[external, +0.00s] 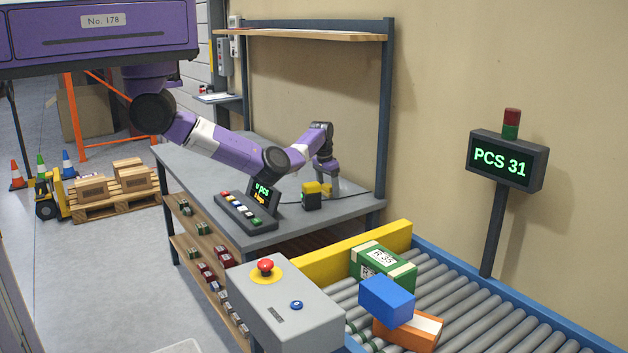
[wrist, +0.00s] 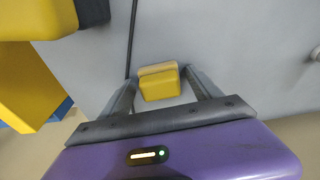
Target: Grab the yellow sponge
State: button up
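The yellow sponge (wrist: 160,84), a small block with a paler tan top edge, lies on the grey bench in the wrist view. It sits between the two fingertips of my gripper (wrist: 158,88), with a narrow gap visible on each side. My gripper is open. In the external view my gripper (external: 327,171) points down over the far part of the bench. A small yellow patch below it, likely the sponge (external: 327,189), is partly hidden behind a black and yellow device.
The black and yellow device (external: 312,196) stands close to my gripper on the bench (external: 210,160). A dark cable (wrist: 132,40) runs beside the sponge. A button panel with a display (external: 247,212) is at the bench's front. A yellow barrier (external: 340,257) borders the roller conveyor with boxes.

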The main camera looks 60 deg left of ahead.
jog(key=c, duration=1.2)
jog(key=shift+r, duration=0.15)
